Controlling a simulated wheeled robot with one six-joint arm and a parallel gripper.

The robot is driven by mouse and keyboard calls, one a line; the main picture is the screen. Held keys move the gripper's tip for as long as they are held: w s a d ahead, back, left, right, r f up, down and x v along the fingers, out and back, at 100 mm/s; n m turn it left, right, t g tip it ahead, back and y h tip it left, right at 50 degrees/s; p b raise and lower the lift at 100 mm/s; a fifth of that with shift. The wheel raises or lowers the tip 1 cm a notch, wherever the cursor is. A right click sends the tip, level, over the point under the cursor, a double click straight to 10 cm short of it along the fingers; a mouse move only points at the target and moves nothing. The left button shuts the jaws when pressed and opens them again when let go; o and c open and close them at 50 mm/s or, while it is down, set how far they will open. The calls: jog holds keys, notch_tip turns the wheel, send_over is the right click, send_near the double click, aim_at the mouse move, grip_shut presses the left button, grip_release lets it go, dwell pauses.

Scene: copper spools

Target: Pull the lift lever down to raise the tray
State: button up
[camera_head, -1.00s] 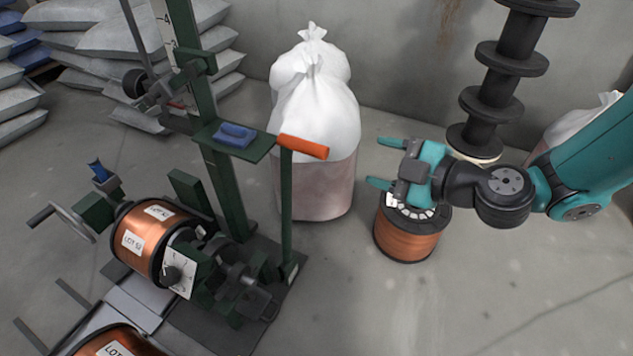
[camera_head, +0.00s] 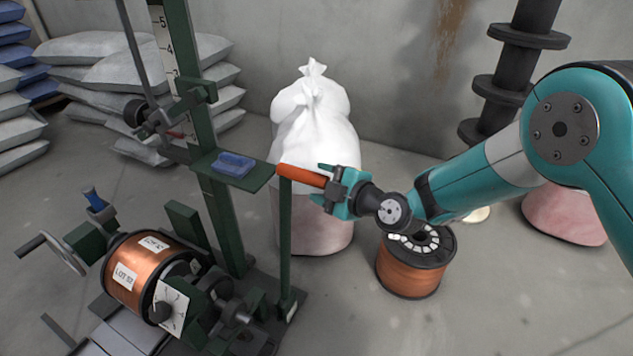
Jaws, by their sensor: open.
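The lift lever has an orange handle (camera_head: 300,175) on top of a green upright post (camera_head: 286,240) at the machine's right side. The handle points right, up near the tray level. The small green tray (camera_head: 258,177) is on the machine's column, with a blue object (camera_head: 233,165) on it. My teal gripper (camera_head: 322,183) reaches in from the right. Its open fingers lie at the right end of the handle, one above and one below it in the picture. I cannot tell whether they touch it.
A copper spool (camera_head: 135,275) labelled LOT 52 sits in the machine at lower left. Another copper spool (camera_head: 412,270) stands on the floor below my arm. White sacks (camera_head: 315,130) stand behind the lever. Grey bags (camera_head: 120,70) are stacked at the back left.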

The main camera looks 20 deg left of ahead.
jog(key=shift+x, duration=1.35)
